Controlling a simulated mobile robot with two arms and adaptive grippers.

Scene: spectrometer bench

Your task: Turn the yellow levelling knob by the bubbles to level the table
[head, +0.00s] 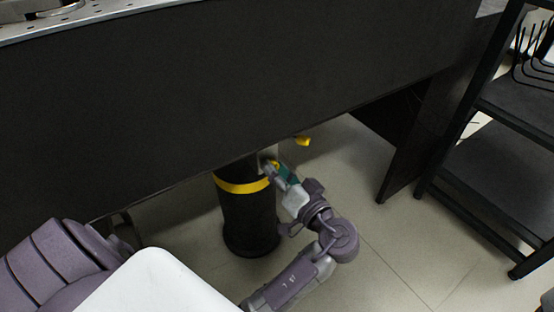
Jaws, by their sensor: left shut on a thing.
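The black table leg (249,218) with a yellow band stands on the floor under the optical table. My left gripper (272,168) is beside the top of this leg, just under the lower edge of the table's dark side panel. It is shut on the yellow levelling knob (276,163), of which only a small bit shows; the fingers hide the rest. The optical table's top (92,18) shows only as a strip with holes at the upper left. No bubbles can be made out. My right gripper is not in view.
A small yellow piece (302,141) shows just right of my gripper, under the panel edge. The dark side panel (250,75) hangs low over the leg. A black shelf rack (500,180) stands at the right. The tiled floor between is clear.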

